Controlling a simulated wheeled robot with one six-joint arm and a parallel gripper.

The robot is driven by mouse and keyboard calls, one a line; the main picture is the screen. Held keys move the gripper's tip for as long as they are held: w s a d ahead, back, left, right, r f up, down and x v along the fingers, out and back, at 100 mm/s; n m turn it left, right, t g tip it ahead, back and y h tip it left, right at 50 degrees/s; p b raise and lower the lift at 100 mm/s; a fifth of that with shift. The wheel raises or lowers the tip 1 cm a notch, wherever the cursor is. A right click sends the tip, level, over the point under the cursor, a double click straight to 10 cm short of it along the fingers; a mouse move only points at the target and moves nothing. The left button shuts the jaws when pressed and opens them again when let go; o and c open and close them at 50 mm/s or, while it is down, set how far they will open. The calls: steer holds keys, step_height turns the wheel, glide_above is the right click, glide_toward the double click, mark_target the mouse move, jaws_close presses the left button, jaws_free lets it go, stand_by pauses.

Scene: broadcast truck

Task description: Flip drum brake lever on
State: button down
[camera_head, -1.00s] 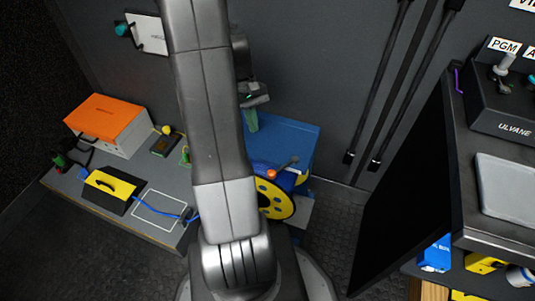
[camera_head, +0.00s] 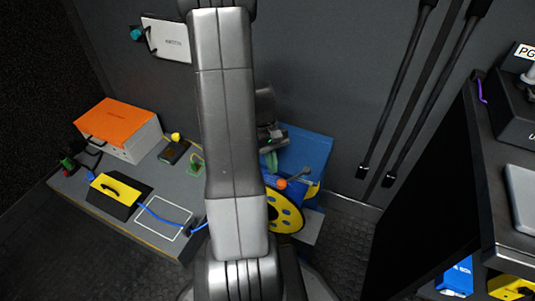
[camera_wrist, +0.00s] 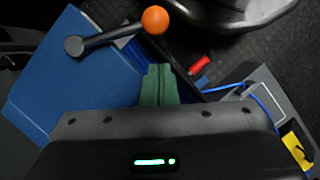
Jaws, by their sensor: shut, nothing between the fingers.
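The brake lever (camera_head: 296,176) is a dark bar with an orange ball (camera_head: 281,184) at its end, on the blue drum unit (camera_head: 308,148) with a yellow drum flange (camera_head: 287,218). In the wrist view the lever (camera_wrist: 105,38) slants from a round dark pivot up to the orange ball (camera_wrist: 154,20). My gripper (camera_head: 269,162) is beside the lever, above the blue unit. Its green fingers (camera_wrist: 160,72) are shut and empty, with their tips just below the ball in the wrist picture. Contact with the lever cannot be told. My arm hides part of the drum.
A low bench holds an orange-topped box (camera_head: 115,122), a yellow-and-black case (camera_head: 120,190) and a blue cable (camera_head: 160,217). A dark console (camera_head: 430,190) stands at the right. Dark floor (camera_head: 345,235) shows between the drum and the console.

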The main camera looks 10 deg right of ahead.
steer(key=shift+s+d, duration=0.2)
steer(key=shift+s, duration=0.35)
steer(key=shift+s+d, duration=0.15)
steer(key=shift+s, duration=0.4)
